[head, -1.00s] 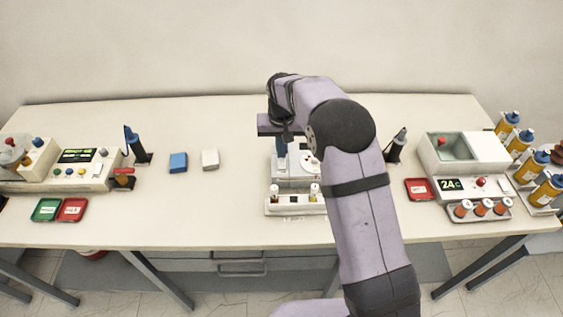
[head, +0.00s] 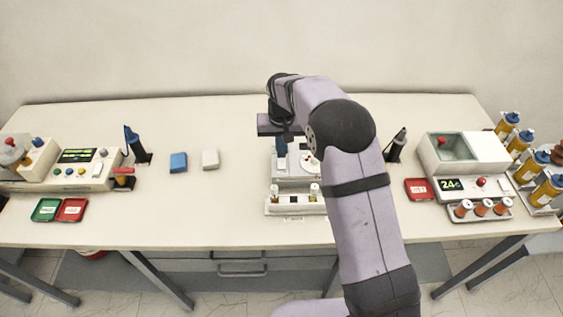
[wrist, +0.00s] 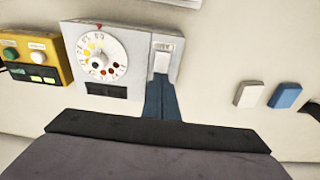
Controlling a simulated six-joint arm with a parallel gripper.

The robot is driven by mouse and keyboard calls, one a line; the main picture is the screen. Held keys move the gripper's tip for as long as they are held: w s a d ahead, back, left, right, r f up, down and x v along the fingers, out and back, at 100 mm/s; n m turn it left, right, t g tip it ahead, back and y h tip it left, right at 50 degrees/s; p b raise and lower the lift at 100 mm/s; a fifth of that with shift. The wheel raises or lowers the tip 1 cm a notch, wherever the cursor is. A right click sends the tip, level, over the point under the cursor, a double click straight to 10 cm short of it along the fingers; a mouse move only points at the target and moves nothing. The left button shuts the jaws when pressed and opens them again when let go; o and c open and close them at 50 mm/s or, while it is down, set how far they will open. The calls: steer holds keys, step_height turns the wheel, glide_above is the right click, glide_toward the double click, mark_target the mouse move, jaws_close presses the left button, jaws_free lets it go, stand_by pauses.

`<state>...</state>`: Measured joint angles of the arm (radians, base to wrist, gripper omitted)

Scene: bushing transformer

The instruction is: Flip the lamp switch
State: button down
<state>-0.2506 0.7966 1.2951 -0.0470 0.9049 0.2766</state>
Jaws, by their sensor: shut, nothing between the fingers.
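The white switch (wrist: 163,57) is a small upright rocker on the right part of a light grey device (wrist: 121,104). A round dial with coloured dots (wrist: 101,56) is beside it on the left. My gripper (wrist: 161,80) is shut and empty, its blue fingertips at the lower end of the switch in the wrist view. I cannot tell whether they touch it. In the head view my gripper (head: 280,148) points down over the device (head: 291,183), and my arm hides part of the device and dial.
A white holder with small vials (head: 290,206) stands in front of the device. A blue block (head: 178,162) and a white block (head: 210,159) lie to the left on clear table. A dark stand (head: 396,146) and a red tray (head: 418,190) are to the right.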

mark_target(282, 160)
steer(key=shift+f+b, duration=0.4)
steer(key=shift+f, duration=0.4)
stand_by(0.4)
step_height(282, 160, up, 7)
steer(key=p, duration=0.5)
stand_by(0.5)
stand_by(0.4)
